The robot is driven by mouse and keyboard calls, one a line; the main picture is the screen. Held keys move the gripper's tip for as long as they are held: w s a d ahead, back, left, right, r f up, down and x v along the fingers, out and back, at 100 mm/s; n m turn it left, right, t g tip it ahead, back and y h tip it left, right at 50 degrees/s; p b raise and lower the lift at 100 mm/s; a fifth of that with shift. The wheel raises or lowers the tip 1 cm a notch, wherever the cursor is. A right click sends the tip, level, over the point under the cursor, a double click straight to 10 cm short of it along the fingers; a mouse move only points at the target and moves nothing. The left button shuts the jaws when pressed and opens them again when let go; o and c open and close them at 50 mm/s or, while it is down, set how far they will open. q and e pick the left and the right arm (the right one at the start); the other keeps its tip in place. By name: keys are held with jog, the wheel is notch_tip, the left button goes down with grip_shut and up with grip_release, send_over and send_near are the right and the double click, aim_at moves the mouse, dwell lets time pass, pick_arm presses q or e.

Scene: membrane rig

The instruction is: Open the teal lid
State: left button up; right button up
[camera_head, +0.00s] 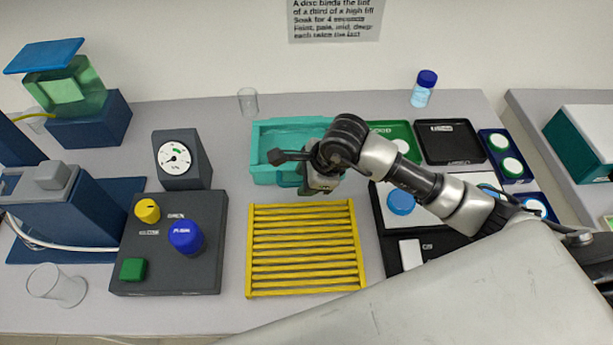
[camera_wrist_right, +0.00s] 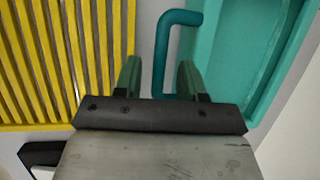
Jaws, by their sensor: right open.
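The teal lid (camera_head: 275,137) is the top of a shallow rectangular teal box at the back centre of the bench. It looks recessed inside a raised rim and lies level. In the right wrist view the teal surface (camera_wrist_right: 235,45) fills the upper right, and a darker teal bar handle (camera_wrist_right: 160,60) bends out from it. My right gripper (camera_wrist_right: 159,82) is open, with one green fingertip on each side of the handle and gaps showing on both sides. In the head view my wrist hides the right part of the box and most of the gripper. My left gripper is not in view.
A yellow slatted rack (camera_head: 305,250) lies just in front of the teal box. A dark control panel (camera_head: 170,245) with knobs and a gauge (camera_head: 177,160) stand to the left. Green (camera_head: 395,136) and black (camera_head: 450,142) trays lie right. A small clear cup (camera_head: 248,101) stands behind left.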

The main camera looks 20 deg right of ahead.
jog(key=shift+c, duration=0.4)
grip_shut()
jog(key=shift+r, duration=0.15)
